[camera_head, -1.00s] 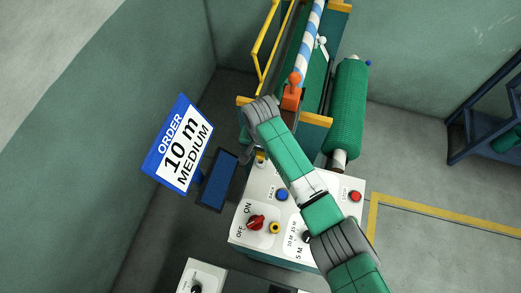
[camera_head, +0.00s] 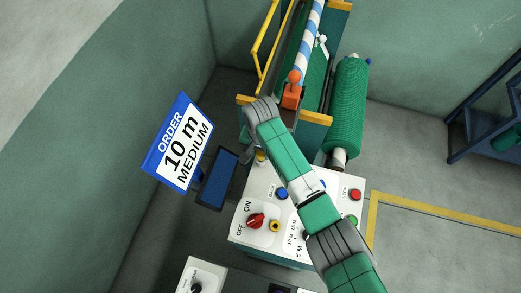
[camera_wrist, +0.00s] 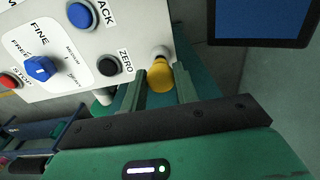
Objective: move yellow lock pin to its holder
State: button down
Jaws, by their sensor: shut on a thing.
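The yellow lock pin (camera_wrist: 160,77) shows in the wrist view, its rounded yellow end between the two green fingers of my gripper (camera_wrist: 160,88). The fingers are shut on it. Its far end meets a pale round fitting at the edge of the white control panel (camera_wrist: 60,75); I cannot tell how deep it sits. In the head view the pin (camera_head: 261,157) is a small yellow spot at the panel's back left corner, beside my wrist. My arm hides most of the gripper there. Which part is the pin's holder is not clear.
The panel carries a red switch (camera_head: 256,222), a yellow round part (camera_head: 275,227) and several buttons. A dark blue screen (camera_head: 216,178) and an order sign reading 10 m medium (camera_head: 180,145) stand left. An orange lever (camera_head: 292,90) and green net roll (camera_head: 348,105) lie beyond.

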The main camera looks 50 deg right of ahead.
aim_at(261, 153)
jog(key=shift+f, duration=0.25)
jog(key=shift+f+b, duration=0.45)
jog(key=shift+f, duration=0.15)
jog(key=c, duration=1)
grip_release()
notch_tip(261, 153, up, 8)
jog(key=shift+f, duration=0.1)
